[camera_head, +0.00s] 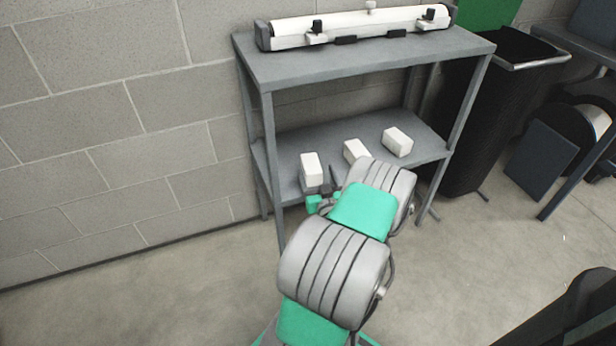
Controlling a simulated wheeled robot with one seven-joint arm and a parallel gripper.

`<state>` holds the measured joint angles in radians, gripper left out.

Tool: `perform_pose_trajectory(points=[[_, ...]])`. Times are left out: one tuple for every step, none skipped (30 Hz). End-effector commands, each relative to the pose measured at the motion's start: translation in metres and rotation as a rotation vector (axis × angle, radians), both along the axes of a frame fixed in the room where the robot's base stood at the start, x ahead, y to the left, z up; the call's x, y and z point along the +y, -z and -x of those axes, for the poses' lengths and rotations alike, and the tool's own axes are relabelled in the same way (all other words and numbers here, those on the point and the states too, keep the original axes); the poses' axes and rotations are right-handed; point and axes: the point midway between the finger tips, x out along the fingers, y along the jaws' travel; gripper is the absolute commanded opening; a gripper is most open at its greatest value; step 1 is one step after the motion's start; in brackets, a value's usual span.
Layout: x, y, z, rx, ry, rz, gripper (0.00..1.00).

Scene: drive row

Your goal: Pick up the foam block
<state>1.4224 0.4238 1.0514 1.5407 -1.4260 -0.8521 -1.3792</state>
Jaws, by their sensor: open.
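Three white blocks sit on the lower shelf of a grey rack: a left block (311,169), a middle block (355,151) and a right block (397,142). They look alike, and I cannot tell which is the foam block. My arm reaches from the bottom of the picture to the front of this shelf. My gripper (325,190) is open, at the shelf's front edge close to the left block. The arm hides much of the gripper and the lower part of the middle block. I cannot tell whether the fingers touch the left block.
The rack's top shelf (290,72) is low above the blocks and carries a long white device (360,24). Its front legs flank the opening. A black bin (490,120) stands to the right, a block wall (110,120) behind. The floor (150,300) at left is clear.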

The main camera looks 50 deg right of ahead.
Motion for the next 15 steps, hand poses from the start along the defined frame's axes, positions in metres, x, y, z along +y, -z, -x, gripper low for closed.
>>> perform_pose_trajectory(points=[[-0.001, 0.011, 0.001, 0.0, 0.001, 0.0, 0.75], [-0.001, 0.015, 0.001, 0.0, 0.002, 0.0, 0.75], [-0.001, 0.018, 0.001, 0.0, 0.002, 0.0, 0.75], [-0.001, 0.019, 0.001, 0.0, 0.002, 0.0, 0.75], [-0.001, 0.019, 0.0, -0.001, 0.002, 0.001, 0.75], [-0.002, 0.019, -0.001, 0.0, 0.001, 0.001, 0.75], [-0.004, 0.019, -0.003, 0.0, 0.0, 0.001, 0.75], [-0.005, 0.019, -0.006, 0.001, -0.002, 0.002, 0.75], [-0.009, 0.018, -0.011, 0.001, -0.003, 0.002, 0.75], [-0.011, 0.018, -0.015, 0.001, -0.003, 0.002, 0.75], [-0.014, 0.018, -0.018, 0.001, -0.003, 0.002, 0.75], [-0.016, 0.018, -0.023, 0.001, -0.004, 0.001, 0.75], [-0.019, 0.017, -0.027, 0.001, -0.004, 0.002, 0.75], [-0.02, 0.017, -0.031, 0.001, -0.004, 0.002, 0.75], [-0.023, 0.017, -0.038, 0.001, -0.005, 0.002, 0.75]])
